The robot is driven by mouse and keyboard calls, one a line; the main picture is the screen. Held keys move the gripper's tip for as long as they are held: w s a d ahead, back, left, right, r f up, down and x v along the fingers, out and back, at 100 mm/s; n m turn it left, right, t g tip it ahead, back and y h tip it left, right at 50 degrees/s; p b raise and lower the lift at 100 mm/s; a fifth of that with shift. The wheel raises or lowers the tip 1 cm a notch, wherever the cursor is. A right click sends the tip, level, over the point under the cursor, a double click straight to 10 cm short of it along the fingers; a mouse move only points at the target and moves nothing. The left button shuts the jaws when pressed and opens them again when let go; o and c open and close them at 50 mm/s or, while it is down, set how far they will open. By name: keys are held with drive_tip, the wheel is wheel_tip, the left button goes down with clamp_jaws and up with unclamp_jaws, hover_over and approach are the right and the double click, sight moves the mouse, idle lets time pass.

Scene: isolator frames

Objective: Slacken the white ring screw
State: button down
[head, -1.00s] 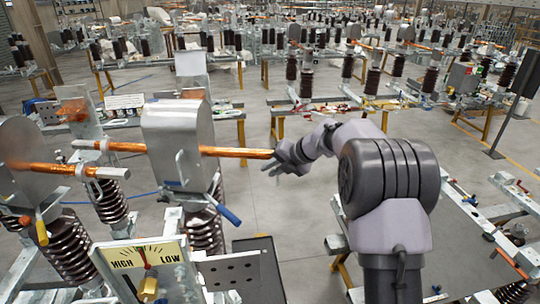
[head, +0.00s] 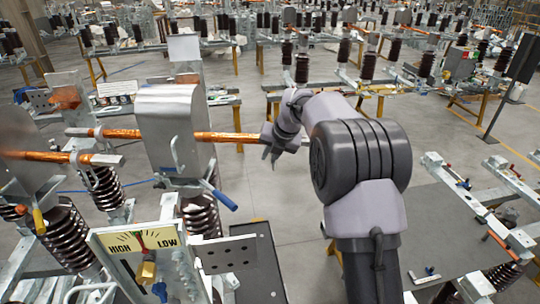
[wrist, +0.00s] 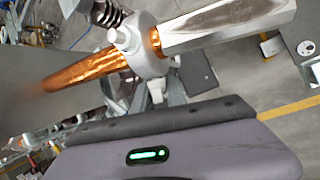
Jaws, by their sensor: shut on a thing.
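In the wrist view a white ring clamp (wrist: 148,52) sits around a copper rod (wrist: 85,70), where the copper meets a faceted silver bar (wrist: 225,22). A white knob stands on the ring's upper left, and a pale stem (wrist: 156,90) comes down from its underside. That stem runs behind my gripper's dark housing (wrist: 160,140), so the lower part of the white ring screw is hidden. In the head view my gripper (head: 271,157) is at the right end of the nearer copper rod (head: 232,138), fingers downward. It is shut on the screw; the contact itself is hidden.
A bent metal plate (head: 172,120) stands left of my gripper, with a blue-handled lever (head: 222,198) below. A HIGH/LOW gauge (head: 140,242) stands at the front. A second copper rod (head: 45,156) lies further left. Open floor shows below my gripper.

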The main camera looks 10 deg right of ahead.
drive_tip(key=c, duration=1.4)
unclamp_jaws()
drive_tip(key=shift+s+r, duration=0.1)
drive_tip(key=shift+r, duration=0.05)
